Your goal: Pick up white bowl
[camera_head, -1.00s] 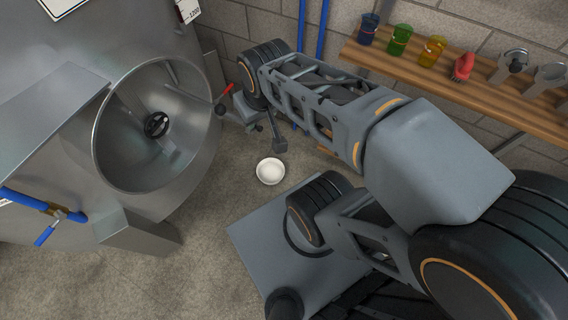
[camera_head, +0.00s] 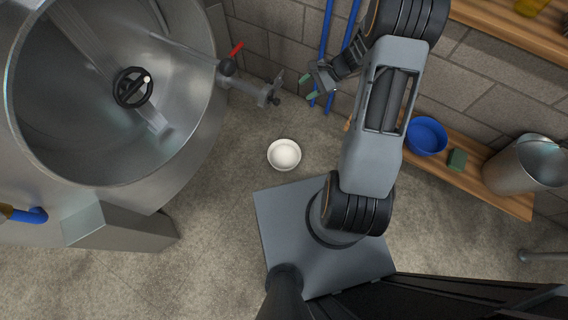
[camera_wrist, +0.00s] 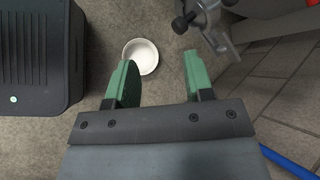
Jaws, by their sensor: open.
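The white bowl (camera_head: 284,155) stands upright and empty on the concrete floor, between the steel tank and my base in the head view. It also shows in the wrist view (camera_wrist: 141,56), just beyond my fingertips and between them, nearer the left one. My gripper (camera_head: 309,90) has green fingers and is above and to the right of the bowl in the head view, near the blue pipes. In the wrist view the fingers of my gripper (camera_wrist: 160,72) are apart with nothing between them. The gripper is not touching the bowl.
A steel tank (camera_head: 190,130) with an outlet valve (camera_head: 262,92) stands left of the bowl. Blue pipes (camera_head: 322,60) run up the block wall. A low shelf holds a blue bowl (camera_head: 426,136), a green block (camera_head: 457,160) and a metal bucket (camera_head: 522,165). Floor around the bowl is clear.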

